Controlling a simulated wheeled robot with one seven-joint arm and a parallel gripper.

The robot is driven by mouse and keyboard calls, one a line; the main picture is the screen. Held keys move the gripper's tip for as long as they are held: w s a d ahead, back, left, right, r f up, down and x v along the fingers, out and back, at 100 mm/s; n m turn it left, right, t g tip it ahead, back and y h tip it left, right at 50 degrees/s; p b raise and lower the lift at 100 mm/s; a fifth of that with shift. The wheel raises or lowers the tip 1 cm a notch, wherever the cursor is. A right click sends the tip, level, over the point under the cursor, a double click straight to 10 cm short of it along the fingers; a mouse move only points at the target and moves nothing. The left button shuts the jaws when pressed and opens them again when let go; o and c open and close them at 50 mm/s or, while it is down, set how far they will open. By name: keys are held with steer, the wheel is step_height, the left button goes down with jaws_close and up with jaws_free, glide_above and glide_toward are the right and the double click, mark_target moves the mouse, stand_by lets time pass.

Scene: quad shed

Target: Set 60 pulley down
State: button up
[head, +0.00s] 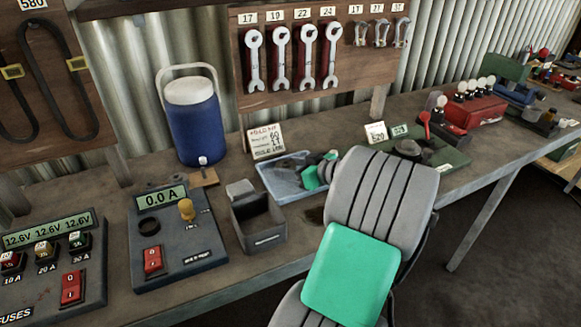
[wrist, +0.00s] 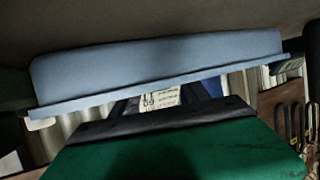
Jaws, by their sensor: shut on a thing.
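My gripper (head: 311,176) shows as a small green and grey shape at the right part of the shallow blue tray (head: 270,184) on the bench. My grey and green arm in front hides part of it. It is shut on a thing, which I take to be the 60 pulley. The pulley's outline is not clear in either view. Dark shapes lie by the gripper in the tray area, and I cannot tell which is held. In the wrist view, a light blue tray-like body (wrist: 160,68) spans the upper part, above a green surface. The fingertips are not clear there.
A grey open box (head: 260,229) and a meter panel (head: 172,240) stand left of the tray. A blue cooler (head: 194,130) and a handwritten card (head: 267,140) are behind. A green base with a dark round part (head: 408,148) lies to the right.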

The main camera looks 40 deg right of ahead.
steer(key=shift+s+a+f+b, duration=0.15)
steer(key=shift+a+f+b, duration=0.05)
steer(key=shift+f+b, duration=0.65)
steer(key=o, duration=1.5)
steer(key=shift+f, duration=0.2)
steer(key=shift+r, duration=0.15)
steer(key=v, duration=0.4)
steer(key=r+v, duration=0.1)
steer(key=v, duration=0.3)
steer(key=p+v, duration=0.1)
steer(key=v, duration=0.3)
steer(key=shift+d+r, duration=0.2)
steer(key=shift+r, duration=0.15)
